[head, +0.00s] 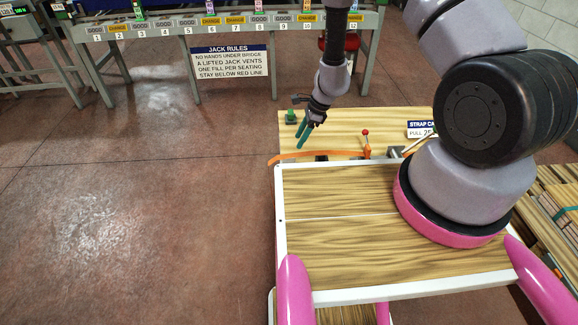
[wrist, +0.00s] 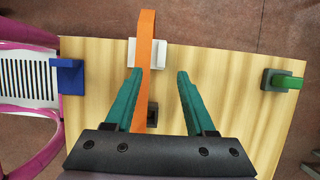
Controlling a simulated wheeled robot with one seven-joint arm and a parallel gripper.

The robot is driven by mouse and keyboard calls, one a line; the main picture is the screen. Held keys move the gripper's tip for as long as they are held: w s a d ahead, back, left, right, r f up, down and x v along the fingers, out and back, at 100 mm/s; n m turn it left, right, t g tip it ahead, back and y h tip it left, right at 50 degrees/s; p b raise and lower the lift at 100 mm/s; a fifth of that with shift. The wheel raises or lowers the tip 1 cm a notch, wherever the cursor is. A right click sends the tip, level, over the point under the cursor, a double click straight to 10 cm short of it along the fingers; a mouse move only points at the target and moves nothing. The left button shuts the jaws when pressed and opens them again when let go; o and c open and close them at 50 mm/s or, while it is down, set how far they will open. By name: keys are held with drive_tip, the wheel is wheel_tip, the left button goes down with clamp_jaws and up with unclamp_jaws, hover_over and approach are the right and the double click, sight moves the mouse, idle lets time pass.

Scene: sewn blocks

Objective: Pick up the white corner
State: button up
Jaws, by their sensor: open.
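The white corner (wrist: 174,57) lies near the far edge of the wooden board in the wrist view. An orange strap (wrist: 147,40) crosses in front of its left part and hides some of it. My gripper (wrist: 158,82) is open and empty, its two teal fingers pointing toward the white corner. In that view the strap runs close beside the left finger; I cannot tell whether they touch. In the head view my gripper (head: 303,134) is over the left part of the wooden top. I cannot make out the white corner there.
A blue corner (wrist: 69,76) is at the board's left edge and a green corner (wrist: 284,80) at its right. A black piece (wrist: 152,115) lies between the fingers' bases. In the head view a red-knobbed lever (head: 366,142) stands right of my gripper.

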sight(289, 157)
drive_tip(key=x, duration=0.9)
drive_tip(key=shift+w+a+f, duration=0.1)
clamp_jaws()
